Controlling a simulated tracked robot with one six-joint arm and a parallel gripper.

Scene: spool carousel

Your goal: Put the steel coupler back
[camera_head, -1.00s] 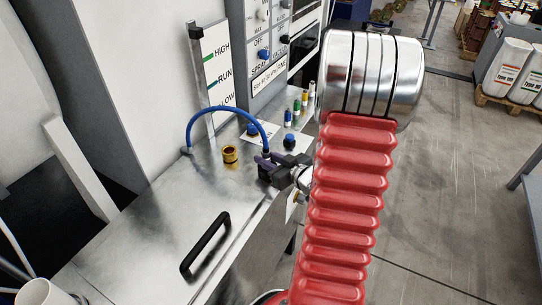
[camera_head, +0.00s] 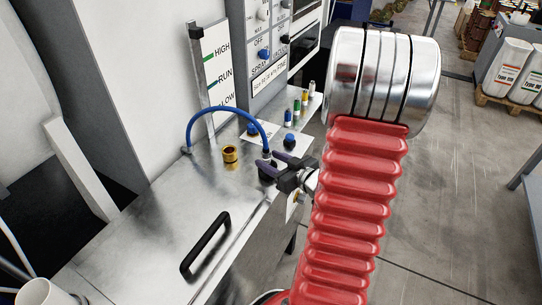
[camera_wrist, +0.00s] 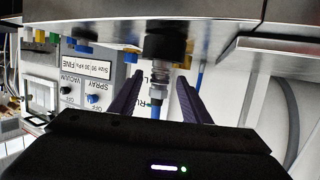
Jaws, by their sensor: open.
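The steel coupler (camera_wrist: 156,70) is a small metal fitting at the end of a blue hose. In the wrist view, which looks upside down, it joins a dark collar (camera_wrist: 160,43) against the bench surface. In the head view, the hose end (camera_head: 267,155) stands upright on the bench. My gripper (camera_head: 266,164) is open beside it, level with the bench top's right edge. In the wrist view, the two purple fingers of my gripper (camera_wrist: 159,76) are spread, one on each side of the coupler with gaps. I cannot tell how deep the coupler lies between them.
A brass ring (camera_head: 229,153) stands on the steel bench left of my gripper. A black handle (camera_head: 205,244) lies nearer. Blue knobs (camera_head: 290,141) and a control panel (camera_head: 267,50) are behind.

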